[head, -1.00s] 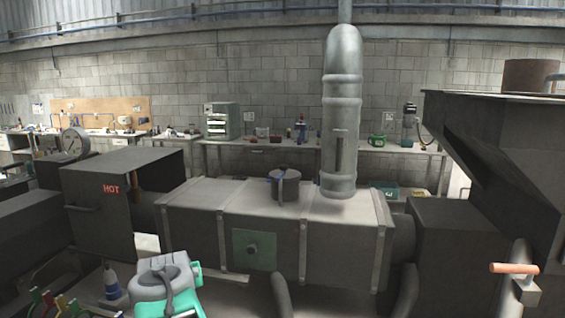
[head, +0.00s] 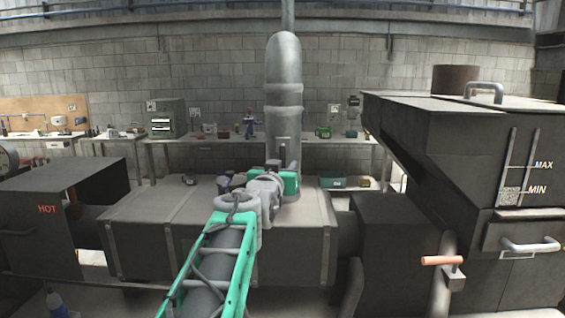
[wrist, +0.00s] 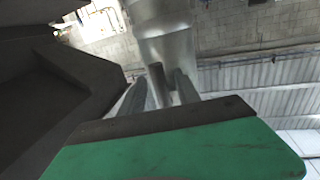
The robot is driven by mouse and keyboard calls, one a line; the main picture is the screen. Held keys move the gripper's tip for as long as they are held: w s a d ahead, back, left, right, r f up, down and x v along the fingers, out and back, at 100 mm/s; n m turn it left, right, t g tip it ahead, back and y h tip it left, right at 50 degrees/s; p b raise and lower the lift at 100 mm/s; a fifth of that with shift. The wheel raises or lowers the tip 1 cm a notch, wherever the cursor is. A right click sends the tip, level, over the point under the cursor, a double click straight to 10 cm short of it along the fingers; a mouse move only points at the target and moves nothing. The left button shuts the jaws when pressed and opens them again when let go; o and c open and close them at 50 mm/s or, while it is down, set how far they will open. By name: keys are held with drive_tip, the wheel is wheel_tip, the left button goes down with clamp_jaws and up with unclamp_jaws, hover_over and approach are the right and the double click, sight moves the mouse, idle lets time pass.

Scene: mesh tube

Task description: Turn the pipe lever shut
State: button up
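My gripper (wrist: 160,88) is open, one finger on each side of the lever in that picture. I cannot tell whether either finger touches it. In the head view my gripper (head: 282,166) is at the pipe's lower end, partly hidden by my wrist.
An orange-handled lever (head: 442,260) sits on another pipe at the lower right. A large dark hopper (head: 455,140) stands to the right. The long box top (head: 150,205) lies under my arm. A dark box marked HOT (head: 60,205) is at left, a workbench behind.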

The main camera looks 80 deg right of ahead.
drive_tip(key=shift+c, duration=0.3)
clamp_jaws()
idle(1.1)
